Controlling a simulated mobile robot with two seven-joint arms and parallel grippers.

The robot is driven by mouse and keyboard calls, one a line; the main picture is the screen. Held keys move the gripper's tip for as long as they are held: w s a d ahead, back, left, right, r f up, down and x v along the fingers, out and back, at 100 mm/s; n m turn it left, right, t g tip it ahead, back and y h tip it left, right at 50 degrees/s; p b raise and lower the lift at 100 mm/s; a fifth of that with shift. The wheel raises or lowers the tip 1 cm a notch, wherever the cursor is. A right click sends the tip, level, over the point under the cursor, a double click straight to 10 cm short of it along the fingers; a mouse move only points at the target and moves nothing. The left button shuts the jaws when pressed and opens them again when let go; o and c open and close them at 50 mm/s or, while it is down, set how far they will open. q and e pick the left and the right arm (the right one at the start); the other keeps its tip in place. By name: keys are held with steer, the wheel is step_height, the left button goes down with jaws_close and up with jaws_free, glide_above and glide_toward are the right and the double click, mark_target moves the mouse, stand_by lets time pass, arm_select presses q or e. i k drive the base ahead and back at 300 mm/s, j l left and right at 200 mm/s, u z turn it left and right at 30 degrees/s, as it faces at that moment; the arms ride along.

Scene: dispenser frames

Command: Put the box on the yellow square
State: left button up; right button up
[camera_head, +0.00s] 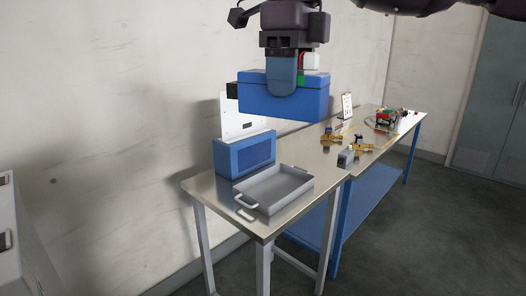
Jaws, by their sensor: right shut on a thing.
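My right gripper (282,78) hangs at the top centre, with my arm coming in from the top right. It is shut on a blue box (310,103), held in the air above the table and clear of the tabletop. A finger covers part of the box's front. Small green and white patches show near the box's top. I cannot make out a yellow square in this view; the held box and gripper hide part of the scene behind them. My left gripper is not in view.
A metal table (200,184) carries a blue frame (228,161) with a dark panel and a grey handled tray (278,204). Farther back are yellow-brown parts (362,147), a small grey block (345,158), a white sign (347,105) and a colourful cluster (388,119). A wall stands behind.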

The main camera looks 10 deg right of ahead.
mark_target(373, 136)
steer(key=i+l+z, duration=0.1)
steer(key=l, duration=0.25)
steer(key=i+l+z, duration=0.15)
steer(key=l, duration=0.2)
steer(key=i+l+z, duration=1.2)
steer(key=i+z, duration=0.3)
steer(key=i, duration=0.75)
steer(key=i+l+u, duration=0.1)
steer(key=i, duration=2.2)
steer(key=i+u, duration=0.35)
steer(key=i+l+u, duration=0.35)
steer(key=i, duration=0.15)
steer(key=i+l+u, duration=0.1)
steer(key=i+u, duration=0.3)
steer(key=i+l+u, duration=0.15)
steer(key=u, duration=0.25)
